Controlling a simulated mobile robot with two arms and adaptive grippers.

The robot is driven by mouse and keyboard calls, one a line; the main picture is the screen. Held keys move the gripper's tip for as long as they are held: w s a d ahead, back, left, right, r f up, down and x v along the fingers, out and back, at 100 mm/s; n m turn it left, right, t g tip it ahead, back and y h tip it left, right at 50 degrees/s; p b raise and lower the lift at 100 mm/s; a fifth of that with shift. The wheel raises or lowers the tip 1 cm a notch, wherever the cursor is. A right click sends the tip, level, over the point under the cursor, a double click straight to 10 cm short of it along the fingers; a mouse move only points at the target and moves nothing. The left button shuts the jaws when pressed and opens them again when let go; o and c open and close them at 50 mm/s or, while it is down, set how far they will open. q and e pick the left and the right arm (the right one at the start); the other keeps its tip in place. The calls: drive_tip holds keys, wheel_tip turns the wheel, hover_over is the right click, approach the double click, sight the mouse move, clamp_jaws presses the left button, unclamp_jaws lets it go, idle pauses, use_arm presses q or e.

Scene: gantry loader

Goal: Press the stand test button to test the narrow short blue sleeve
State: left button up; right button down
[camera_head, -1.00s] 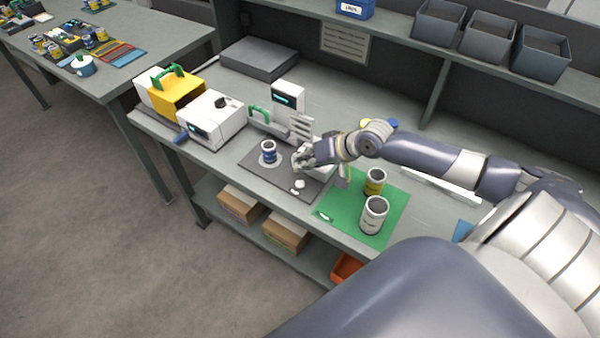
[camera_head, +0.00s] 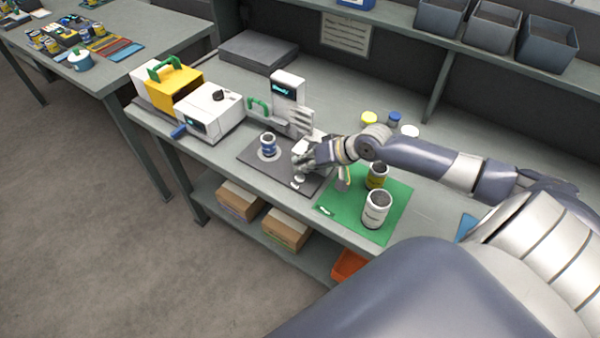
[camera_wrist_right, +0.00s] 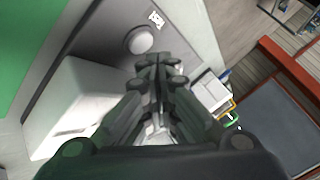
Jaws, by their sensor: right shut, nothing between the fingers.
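The narrow short blue sleeve (camera_head: 268,149), blue with white bands, stands upright on the round pad of the dark test stand plate (camera_head: 256,164). The stand test button (camera_head: 300,178) is a white round cap near the plate's front edge; it also shows in the right wrist view (camera_wrist_right: 139,40). My right gripper (camera_head: 298,164) is shut and empty, over the plate just behind the button. In the right wrist view its fingertips (camera_wrist_right: 160,66) are close to the button; contact cannot be told. My left gripper is out of view.
The stand's white column has a lit display (camera_head: 287,88). White and yellow devices (camera_head: 208,113) stand at the left. Shelf bins (camera_head: 548,44) are above.

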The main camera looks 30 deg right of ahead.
sight(302, 175)
drive_tip(key=shift+f, duration=0.1)
idle(0.7)
drive_tip(key=shift+f, duration=0.35)
drive_tip(key=shift+f, duration=0.4)
idle(0.8)
drive_tip(key=shift+r+p, duration=0.8)
drive_tip(key=shift+p, duration=0.15)
wheel_tip(302, 175, up, 5)
drive_tip(key=p, duration=0.5)
drive_tip(key=shift+r, duration=0.1)
